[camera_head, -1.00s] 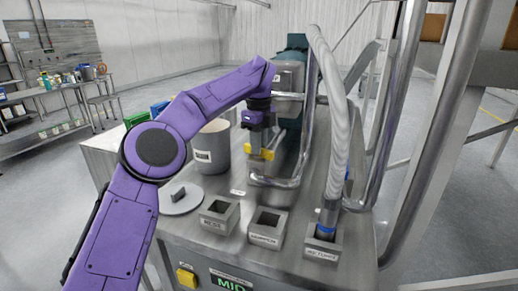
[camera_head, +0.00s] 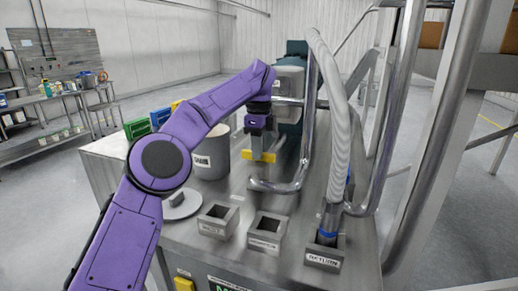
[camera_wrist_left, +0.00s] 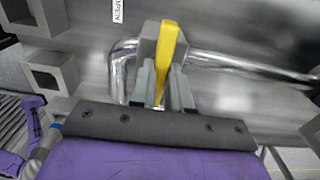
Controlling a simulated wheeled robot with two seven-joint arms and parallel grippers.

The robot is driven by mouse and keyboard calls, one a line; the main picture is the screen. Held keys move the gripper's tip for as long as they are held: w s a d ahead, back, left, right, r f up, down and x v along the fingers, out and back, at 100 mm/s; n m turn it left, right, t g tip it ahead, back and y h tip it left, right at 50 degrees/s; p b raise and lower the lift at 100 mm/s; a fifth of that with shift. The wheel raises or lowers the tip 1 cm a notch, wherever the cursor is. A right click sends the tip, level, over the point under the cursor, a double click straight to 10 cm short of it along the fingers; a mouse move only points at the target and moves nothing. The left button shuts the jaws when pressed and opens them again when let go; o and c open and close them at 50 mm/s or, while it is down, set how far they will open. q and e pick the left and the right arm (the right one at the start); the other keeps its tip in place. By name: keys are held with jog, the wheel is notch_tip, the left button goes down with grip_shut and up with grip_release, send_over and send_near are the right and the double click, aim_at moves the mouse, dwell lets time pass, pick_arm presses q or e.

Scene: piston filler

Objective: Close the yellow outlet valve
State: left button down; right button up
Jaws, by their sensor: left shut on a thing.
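The yellow outlet valve handle (camera_head: 264,157) is on the steel pipework above the machine top, in the middle of the head view. My left gripper (camera_head: 257,146) points down over it. In the left wrist view the yellow handle (camera_wrist_left: 168,45) runs from a grey block down between the fingers of my left gripper (camera_wrist_left: 162,92). The gripper is shut on the handle, and its fingers hide the handle's lower part.
A bent steel pipe (camera_head: 277,187) runs close beside the valve. A pale hose (camera_head: 340,120) goes down into the box labelled RETURN (camera_head: 323,259). Two open boxes (camera_head: 216,222) (camera_head: 267,232) stand to its left. A grey pot (camera_head: 211,160) stands left of the gripper.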

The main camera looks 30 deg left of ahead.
pick_arm(q)
jog(key=shift+f, duration=0.15)
jog(key=c, duration=1.1)
grip_release()
jog(key=shift+a, duration=0.15)
notch_tip(320, 180, up, 11)
jog(key=p, duration=0.7)
jog(key=shift+f+p, duration=0.15)
jog(key=shift+p, duration=0.25)
jog(key=shift+f, duration=0.1)
